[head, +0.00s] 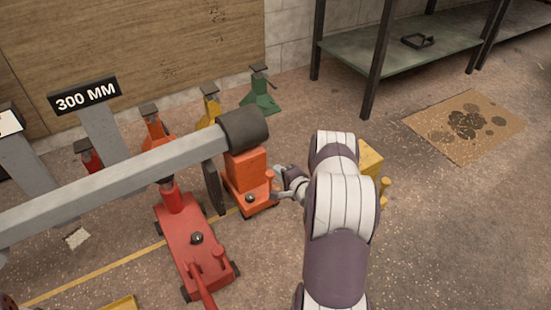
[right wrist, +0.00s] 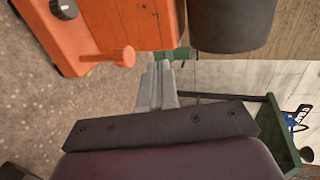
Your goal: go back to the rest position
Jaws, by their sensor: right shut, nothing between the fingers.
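My right arm reaches in from the bottom of the head view, and its right gripper (head: 283,186) is beside the orange jack (head: 246,172). In the right wrist view the right gripper (right wrist: 158,78) shows its two grey fingers together with nothing between them. The orange jack (right wrist: 112,22) and its small knob lie just beyond the fingertips there. I cannot tell whether the fingers touch it. My left gripper is not in view.
A grey beam (head: 120,180) with a dark round end (head: 243,129) sits over the orange jack. A red jack (head: 195,240) stands left of it. A yellow jack (head: 370,158) is partly behind my arm. Floor at right is clear around a stained cardboard sheet (head: 440,130).

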